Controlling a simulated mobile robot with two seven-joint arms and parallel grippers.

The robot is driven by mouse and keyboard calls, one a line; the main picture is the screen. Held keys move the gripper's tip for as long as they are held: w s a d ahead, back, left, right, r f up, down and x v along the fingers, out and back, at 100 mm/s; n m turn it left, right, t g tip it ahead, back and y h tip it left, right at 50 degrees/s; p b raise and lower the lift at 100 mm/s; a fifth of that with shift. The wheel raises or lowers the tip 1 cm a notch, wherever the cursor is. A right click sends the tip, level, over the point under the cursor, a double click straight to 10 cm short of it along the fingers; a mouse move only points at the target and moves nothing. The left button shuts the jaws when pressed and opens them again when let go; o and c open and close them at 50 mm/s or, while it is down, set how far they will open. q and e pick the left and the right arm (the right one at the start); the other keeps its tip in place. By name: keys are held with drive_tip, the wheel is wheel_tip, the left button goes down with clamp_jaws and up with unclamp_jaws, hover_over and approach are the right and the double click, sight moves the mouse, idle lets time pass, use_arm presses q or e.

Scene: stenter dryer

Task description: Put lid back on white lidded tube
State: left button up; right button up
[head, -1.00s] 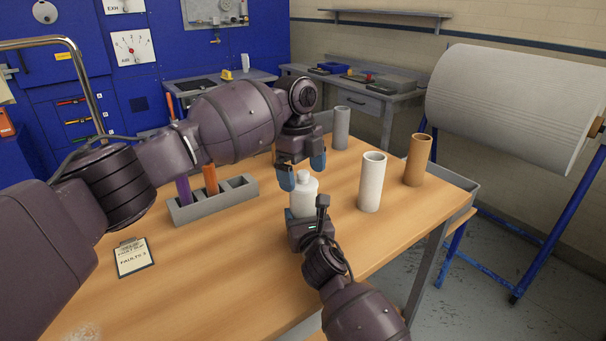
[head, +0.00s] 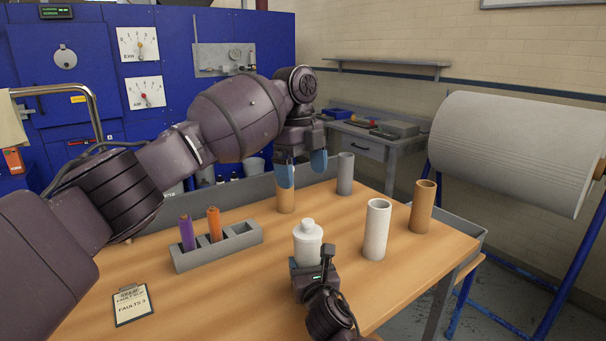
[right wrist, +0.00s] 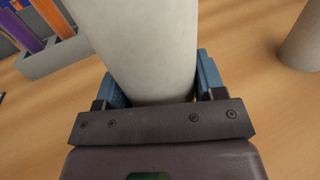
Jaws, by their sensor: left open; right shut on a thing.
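The white lidded tube (head: 307,249) stands upright near the front middle of the table in the head view. Its lid, a stepped white cap with a small knob (head: 308,225), sits on its top and looks level. My right gripper (right wrist: 160,88) is shut on the tube's body, with a blue finger on each side in the right wrist view. The lid is out of that view. My left gripper (head: 302,170) is open and empty above and slightly behind the lid, clear of it, its blue fingers pointing down.
A white tube (head: 376,230) and a brown tube (head: 422,206) stand to the right. A grey tube (head: 345,174) and another brown tube (head: 286,202) stand behind. A grey rack (head: 218,248) holds purple and orange tubes at left. A clipboard (head: 132,304) lies front left.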

drive_tip(key=o, duration=1.3)
drive_tip(key=shift+o, duration=0.2)
drive_tip(key=shift+s+d, duration=0.1)
drive_tip(key=shift+s, duration=0.1)
drive_tip(key=p+v, duration=0.2)
drive_tip(key=v, duration=0.6)
drive_tip(key=shift+s+d, duration=0.1)
drive_tip(key=shift+s, duration=0.25)
drive_tip(key=shift+v, duration=0.85)
use_arm(q)
drive_tip(key=shift+t, duration=0.3)
drive_tip(key=r, duration=0.2)
drive_tip(key=s+r, duration=0.1)
drive_tip(key=r, duration=0.2)
drive_tip(key=shift+r, duration=0.35)
use_arm(e)
drive_tip(key=shift+f, duration=0.1)
